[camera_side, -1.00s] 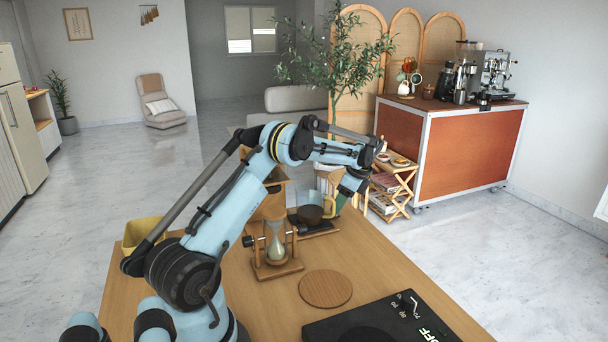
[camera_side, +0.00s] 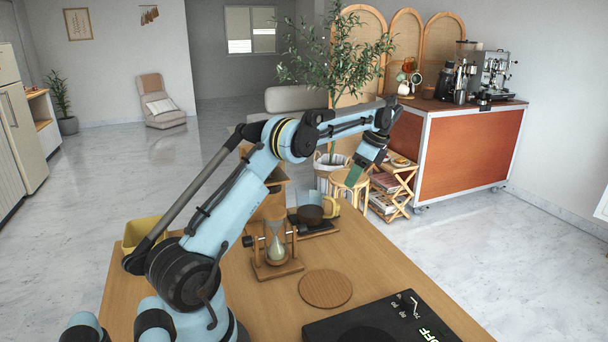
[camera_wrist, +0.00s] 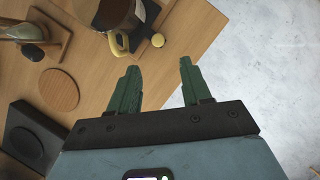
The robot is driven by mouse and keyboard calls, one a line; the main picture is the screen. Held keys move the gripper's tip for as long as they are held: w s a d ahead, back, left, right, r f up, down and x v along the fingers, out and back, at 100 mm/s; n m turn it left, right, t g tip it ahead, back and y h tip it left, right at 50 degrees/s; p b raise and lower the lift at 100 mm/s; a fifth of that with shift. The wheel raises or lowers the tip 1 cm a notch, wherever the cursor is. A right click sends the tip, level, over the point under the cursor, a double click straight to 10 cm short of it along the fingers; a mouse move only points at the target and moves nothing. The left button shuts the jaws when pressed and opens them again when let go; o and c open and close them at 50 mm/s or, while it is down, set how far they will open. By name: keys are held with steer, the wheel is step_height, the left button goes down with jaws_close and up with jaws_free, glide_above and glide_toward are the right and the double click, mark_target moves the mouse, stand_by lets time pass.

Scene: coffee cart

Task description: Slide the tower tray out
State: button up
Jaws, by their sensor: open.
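A round wooden coaster (camera_side: 325,289) and a black scale (camera_side: 375,322) lie nearer. A yellow container (camera_side: 141,232) is at left. The table's right edge is clear; a stool (camera_side: 349,184) stands beyond.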

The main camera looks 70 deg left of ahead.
steer(key=shift+v, duration=1.05)
steer(key=s+d+r+n+t, duration=0.2)
steer(key=d+r+t, duration=0.1)
steer(key=d, duration=0.5)
steer(key=s+d+r+n+t, duration=0.2)
steer(key=d+r, duration=0.2)
steer(key=d, duration=0.4)
steer(key=s+d+f+n+t+h, duration=0.3)
steer(key=s+d+f+n+t, duration=0.2)
steer(key=s+d, duration=0.7)
step_height(320, 180, down, 3)
steer(key=shift+s+d+r, duration=0.15)
steer(key=shift+d+r, duration=0.1)
steer(key=shift+d, duration=0.6)
